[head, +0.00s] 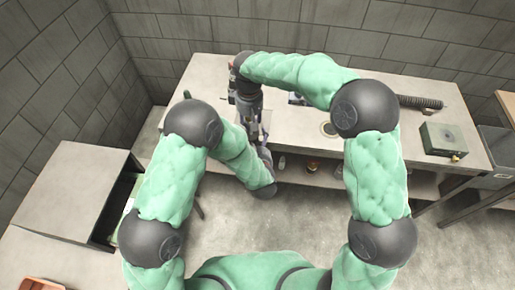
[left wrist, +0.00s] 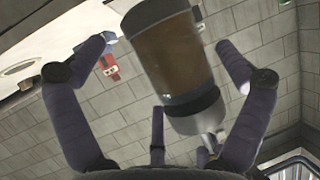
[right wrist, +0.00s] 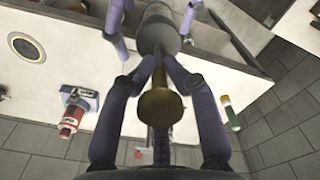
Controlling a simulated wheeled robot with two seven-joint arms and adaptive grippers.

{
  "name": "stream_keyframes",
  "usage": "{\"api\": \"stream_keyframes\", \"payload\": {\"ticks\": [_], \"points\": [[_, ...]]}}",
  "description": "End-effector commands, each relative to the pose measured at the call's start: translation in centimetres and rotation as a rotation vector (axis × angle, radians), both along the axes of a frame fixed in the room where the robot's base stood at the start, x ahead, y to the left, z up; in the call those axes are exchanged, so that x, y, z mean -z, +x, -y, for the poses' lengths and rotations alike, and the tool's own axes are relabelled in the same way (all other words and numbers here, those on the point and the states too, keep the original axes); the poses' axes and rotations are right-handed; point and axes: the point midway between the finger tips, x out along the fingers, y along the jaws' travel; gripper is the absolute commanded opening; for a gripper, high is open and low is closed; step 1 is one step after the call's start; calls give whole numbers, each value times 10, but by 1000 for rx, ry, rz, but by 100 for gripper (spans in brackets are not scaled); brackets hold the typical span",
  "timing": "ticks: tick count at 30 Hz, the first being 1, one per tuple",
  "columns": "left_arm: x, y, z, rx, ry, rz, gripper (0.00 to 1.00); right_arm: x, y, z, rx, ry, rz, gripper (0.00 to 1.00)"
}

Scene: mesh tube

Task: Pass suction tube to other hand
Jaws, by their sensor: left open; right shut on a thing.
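The suction tube shows in the right wrist view as a grey cylinder (right wrist: 158,32) with a brass-coloured knob at its near end. My right gripper (right wrist: 160,70) is shut on it, close to the knob. In the left wrist view the tube (left wrist: 165,55) is a brownish cylinder with dark bands, lying between the spread fingers of my left gripper (left wrist: 165,75). Those fingers are open, one on each side, with visible gaps. In the head view my left gripper (head: 263,142) is below my right gripper (head: 248,100); the tube is mostly hidden there.
The grey workbench (head: 375,130) stands behind the arms. A black ribbed hose (head: 420,102) and a green box (head: 442,139) lie on its right part. A round ring (head: 328,129) is set in its top. Small items stand on the shelf below. Block walls surround the corner.

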Motion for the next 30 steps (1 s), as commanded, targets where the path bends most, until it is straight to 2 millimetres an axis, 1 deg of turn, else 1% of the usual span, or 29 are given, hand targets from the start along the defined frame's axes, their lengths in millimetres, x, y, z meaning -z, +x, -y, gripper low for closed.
{"api": "stream_keyframes", "payload": {"ticks": [4,12,14,15,17,18,19,21,22,23,24,25,26,30], "points": [[3,5,-1,-1,0,-1,100,-1,0,0,0,1,1,0],[3,6,0,0,0,-1,100,-1,0,0,0,1,1,0],[3,6,0,0,0,-1,83,-1,0,0,0,1,1,0],[3,6,0,0,0,-1,72,-1,0,0,0,1,1,0],[3,6,0,0,0,-1,55,-1,0,0,0,1,1,0],[3,6,0,0,1,-1,44,-1,0,0,0,1,1,0],[3,6,0,0,1,-1,37,-1,0,0,0,1,1,0],[3,6,0,1,1,-1,37,-1,0,-1,0,1,0,0],[3,6,0,1,1,0,37,-1,0,-1,0,1,0,27],[3,6,0,1,1,0,37,-1,0,-1,0,1,0,35],[3,6,0,2,0,0,30,-1,0,-1,0,1,0,47],[3,6,0,2,0,0,30,-1,0,-1,0,1,0,55],[3,6,0,1,1,0,23,-1,0,-1,0,1,0,58],[3,6,0,1,1,0,23,0,0,0,0,1,1,58]]}}
